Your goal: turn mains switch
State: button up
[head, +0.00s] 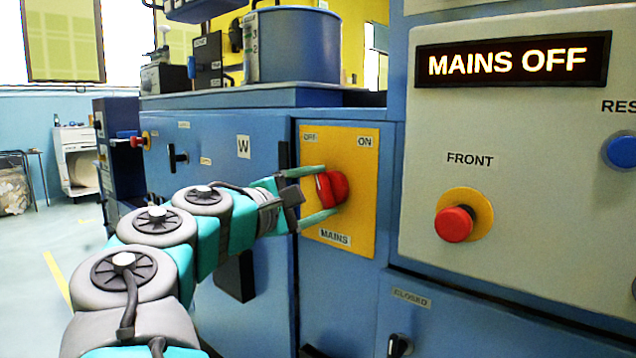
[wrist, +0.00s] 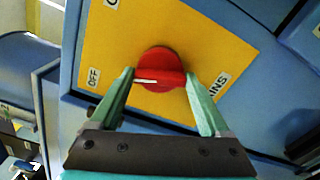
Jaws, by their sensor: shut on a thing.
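The red mains switch (head: 332,187) is a rotary knob on a yellow plate (head: 361,220) labelled OFF, ON and MAINS, on the front of a blue cabinet. My gripper (head: 328,192) reaches it from the left, with one teal finger above and one below the knob. In the wrist view the red knob (wrist: 160,72) sits between the two fingertips (wrist: 160,76), and the jaws are shut on it. A pale line marks the knob's grip bar. A display (head: 512,60) to the right reads MAINS OFF.
Right of the switch is a grey panel with a red FRONT button (head: 454,224) on a yellow ring and a blue button (head: 622,151). A small dark knob (head: 399,346) marked CLOSED is below. A blue drum (head: 293,46) stands on the cabinet. Open floor lies at left.

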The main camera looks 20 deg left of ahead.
jog(key=n, duration=0.4)
jog(key=shift+n, duration=0.4)
dwell(0.4)
jog(key=o, duration=1.2)
jog(key=shift+s+a, duration=0.1)
